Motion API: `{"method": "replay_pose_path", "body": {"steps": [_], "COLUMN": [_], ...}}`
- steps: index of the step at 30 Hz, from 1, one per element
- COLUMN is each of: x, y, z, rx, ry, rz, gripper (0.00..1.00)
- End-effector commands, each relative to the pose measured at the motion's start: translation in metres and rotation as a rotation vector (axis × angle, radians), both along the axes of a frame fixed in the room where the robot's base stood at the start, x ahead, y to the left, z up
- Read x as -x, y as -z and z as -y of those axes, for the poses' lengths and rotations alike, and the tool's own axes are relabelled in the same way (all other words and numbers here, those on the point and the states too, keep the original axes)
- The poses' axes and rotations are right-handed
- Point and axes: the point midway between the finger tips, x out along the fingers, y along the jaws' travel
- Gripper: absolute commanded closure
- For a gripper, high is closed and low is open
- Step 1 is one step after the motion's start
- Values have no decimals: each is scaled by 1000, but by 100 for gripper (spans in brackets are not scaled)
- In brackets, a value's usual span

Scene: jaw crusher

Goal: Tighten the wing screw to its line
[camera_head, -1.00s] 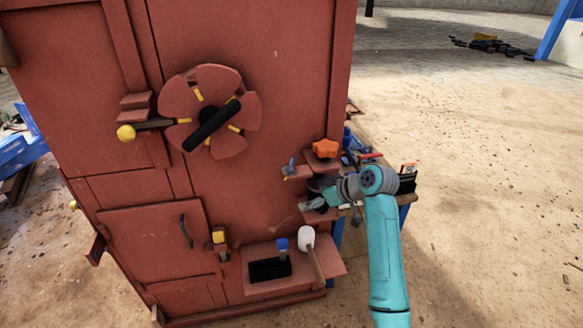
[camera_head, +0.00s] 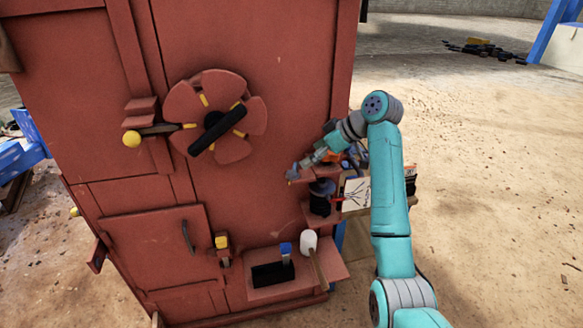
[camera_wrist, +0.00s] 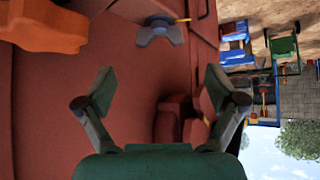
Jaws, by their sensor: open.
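The wing screw (camera_wrist: 160,31) is a small grey-blue two-winged piece on the red machine, at the top of the wrist view. A short yellow line (camera_wrist: 183,20) lies beside it. In the head view the wing screw (camera_head: 292,173) shows only as a small bit at the machine's right side, beside my fingertips. My gripper (camera_wrist: 170,92) is open and empty, its two fingers spread wide. The screw lies beyond the fingertips, above the gap in the wrist picture, and is not between them. In the head view my gripper (camera_head: 308,164) points left toward the screw.
An orange knob (camera_wrist: 42,25) sits close to the left, partly behind my arm in the head view. A red handwheel with a black bar (camera_head: 216,130) is to the left. Below are a shelf with a white-headed mallet (camera_head: 309,240) and a black block (camera_head: 272,274).

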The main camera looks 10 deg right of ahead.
Motion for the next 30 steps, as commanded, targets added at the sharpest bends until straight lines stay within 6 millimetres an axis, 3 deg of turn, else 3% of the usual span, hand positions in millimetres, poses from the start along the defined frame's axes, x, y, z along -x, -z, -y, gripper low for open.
{"method": "replay_pose_path", "body": {"steps": [12,27,30], "x": [-31,-38,-38], "y": [49,60,60], "z": [-39,-47,-47], "rx": [0,0,0], "ry": [0,1,1], "rz": [-2,1,1], "gripper": [6,6,29]}}
